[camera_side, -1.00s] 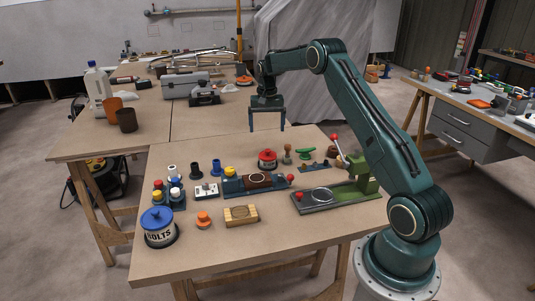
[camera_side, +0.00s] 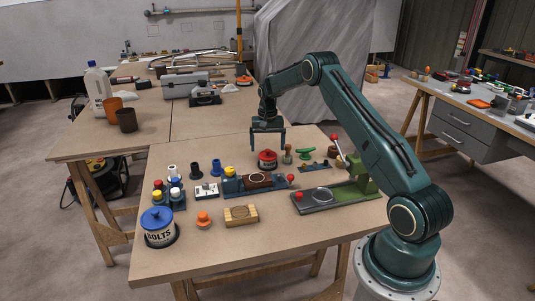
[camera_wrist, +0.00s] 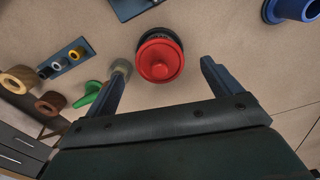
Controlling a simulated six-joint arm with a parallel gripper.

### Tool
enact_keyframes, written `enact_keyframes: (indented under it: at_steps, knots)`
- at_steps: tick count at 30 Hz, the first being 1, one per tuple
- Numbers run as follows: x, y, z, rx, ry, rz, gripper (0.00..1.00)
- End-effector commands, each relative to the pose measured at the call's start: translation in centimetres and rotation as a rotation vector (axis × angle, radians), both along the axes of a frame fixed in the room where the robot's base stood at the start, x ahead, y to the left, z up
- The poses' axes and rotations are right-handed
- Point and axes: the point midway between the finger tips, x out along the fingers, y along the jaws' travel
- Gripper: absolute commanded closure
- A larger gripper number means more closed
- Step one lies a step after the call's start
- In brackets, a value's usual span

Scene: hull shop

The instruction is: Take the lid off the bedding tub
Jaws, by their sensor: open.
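A tub with a red knobbed lid (camera_side: 267,155) stands on the near bench; no label on it is readable. The lid (camera_wrist: 160,60) is seated on the tub, and the tub's dark ribbed rim (camera_wrist: 158,34) shows at its edge. A second tub (camera_side: 159,233), marked BOLTS, has a blue lid (camera_side: 156,214) and stands at the front left. My gripper (camera_side: 268,147) is open and empty, just above the red-lidded tub. In the wrist view my gripper (camera_wrist: 160,72) has a finger on either side of the red lid, with no contact visible.
A wooden-handled stamp (camera_side: 287,154) and a green-handled piece (camera_side: 305,154) stand close right of the red-lidded tub. A blue vise-like fixture (camera_side: 232,187) lies in front of it. A green lever press (camera_side: 362,180) is at the right.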

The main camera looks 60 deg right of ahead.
Motion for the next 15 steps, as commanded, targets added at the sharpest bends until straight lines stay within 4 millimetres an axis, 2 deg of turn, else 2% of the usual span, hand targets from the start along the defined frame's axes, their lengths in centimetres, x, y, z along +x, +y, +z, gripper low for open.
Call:
enact_keyframes:
  at_steps: [6,15]
  knots:
    - [-0.1,0.0,-2.3,0.000,0.001,0.000,0.10]
    - [-0.1,0.0,-2.7,0.001,0.001,0.000,0.10]
